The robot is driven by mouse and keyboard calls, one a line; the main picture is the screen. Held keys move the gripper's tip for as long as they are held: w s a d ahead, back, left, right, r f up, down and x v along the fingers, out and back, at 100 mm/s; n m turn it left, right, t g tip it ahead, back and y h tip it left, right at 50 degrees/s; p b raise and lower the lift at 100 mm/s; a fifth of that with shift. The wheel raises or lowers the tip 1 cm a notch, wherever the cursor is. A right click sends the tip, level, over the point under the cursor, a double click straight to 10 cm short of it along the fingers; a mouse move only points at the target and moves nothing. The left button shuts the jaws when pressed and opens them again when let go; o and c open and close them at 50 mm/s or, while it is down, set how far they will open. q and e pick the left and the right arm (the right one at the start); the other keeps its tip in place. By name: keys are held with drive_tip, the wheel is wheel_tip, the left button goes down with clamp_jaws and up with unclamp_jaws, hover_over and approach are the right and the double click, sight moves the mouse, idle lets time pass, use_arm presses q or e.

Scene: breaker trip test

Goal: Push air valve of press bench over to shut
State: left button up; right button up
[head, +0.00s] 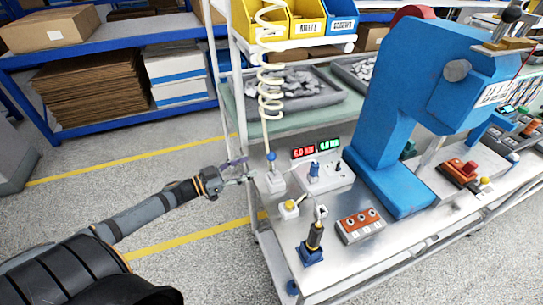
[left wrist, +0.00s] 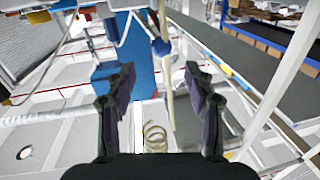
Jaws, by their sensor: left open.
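The blue press (head: 395,110) stands on the press bench (head: 385,245). A cream coiled air hose (head: 270,90) runs down to a small blue fitting (head: 271,156) above a pale block (head: 270,183) at the bench's left edge. The air valve's handle is too small to make out for sure there. My left gripper (head: 244,171) is just left of this fitting, open and seemingly empty. In the left wrist view its fingers (left wrist: 160,95) are wide apart, with the hose and a blue fitting (left wrist: 161,47) beyond, between them. My right gripper is not in view.
Near the fitting are a blue-capped regulator (head: 314,172), lit displays (head: 316,148), a yellow button box (head: 290,208), a black-handled tool in a blue stand (head: 314,240) and an orange block (head: 360,224). A white post (head: 236,90) rises behind my gripper. Floor to the left is clear.

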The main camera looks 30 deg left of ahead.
sight(269, 157)
use_arm(q)
drive_tip(key=x, duration=0.9)
drive_tip(key=shift+w+a+r+b, duration=0.1)
drive_tip(key=shift+a+r+b, duration=0.05)
drive_tip(key=shift+b, duration=0.15)
drive_tip(key=shift+w+d, duration=0.35)
drive_tip(key=shift+w, duration=0.15)
clamp_jaws()
